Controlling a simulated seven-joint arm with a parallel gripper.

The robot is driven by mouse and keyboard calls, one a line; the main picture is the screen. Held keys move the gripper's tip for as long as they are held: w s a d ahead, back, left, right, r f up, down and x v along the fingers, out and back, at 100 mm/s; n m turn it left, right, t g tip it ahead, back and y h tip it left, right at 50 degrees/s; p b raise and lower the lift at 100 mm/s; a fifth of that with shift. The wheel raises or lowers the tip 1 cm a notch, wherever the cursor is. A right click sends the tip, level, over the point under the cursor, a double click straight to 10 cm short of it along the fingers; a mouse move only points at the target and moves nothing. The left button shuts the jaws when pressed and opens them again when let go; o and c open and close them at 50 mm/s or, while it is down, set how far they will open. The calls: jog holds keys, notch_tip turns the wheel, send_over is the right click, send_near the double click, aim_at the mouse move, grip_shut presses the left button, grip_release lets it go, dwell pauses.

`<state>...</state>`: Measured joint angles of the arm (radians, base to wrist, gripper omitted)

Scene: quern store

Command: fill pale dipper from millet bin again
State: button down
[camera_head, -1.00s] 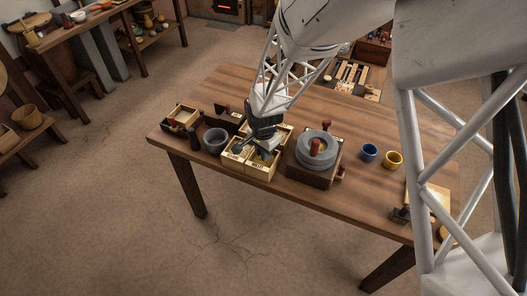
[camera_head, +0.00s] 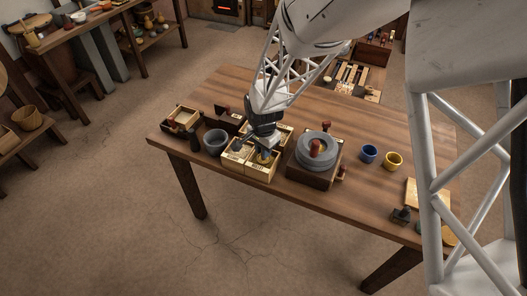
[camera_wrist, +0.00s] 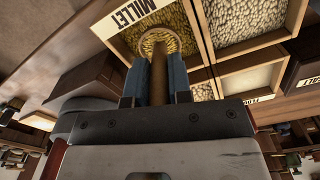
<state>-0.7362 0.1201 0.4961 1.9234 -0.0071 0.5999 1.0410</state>
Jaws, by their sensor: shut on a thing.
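The millet bin (camera_head: 261,175) is the front right compartment of a pale wooden box group on the table, and its "MILLET" label (camera_wrist: 129,13) shows in the wrist view. My gripper (camera_wrist: 157,68) is shut on the handle of the dipper (camera_wrist: 158,80). The dipper's round cup (camera_wrist: 158,38) is down at the millet in the bin, and yellowish grain shows inside its rim. How deep the cup sits is hard to tell. In the head view my gripper (camera_head: 264,147) is over the bin and partly hides the dipper.
Other grain compartments (camera_wrist: 246,20) adjoin the bin. A grey bowl (camera_head: 215,141) stands left of it, and a stone quern (camera_head: 316,151) on a wooden base stands right. Blue (camera_head: 369,153) and yellow (camera_head: 393,161) cups are farther right. The table behind the quern is clear.

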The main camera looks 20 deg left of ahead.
jog(key=shift+r, duration=3.2)
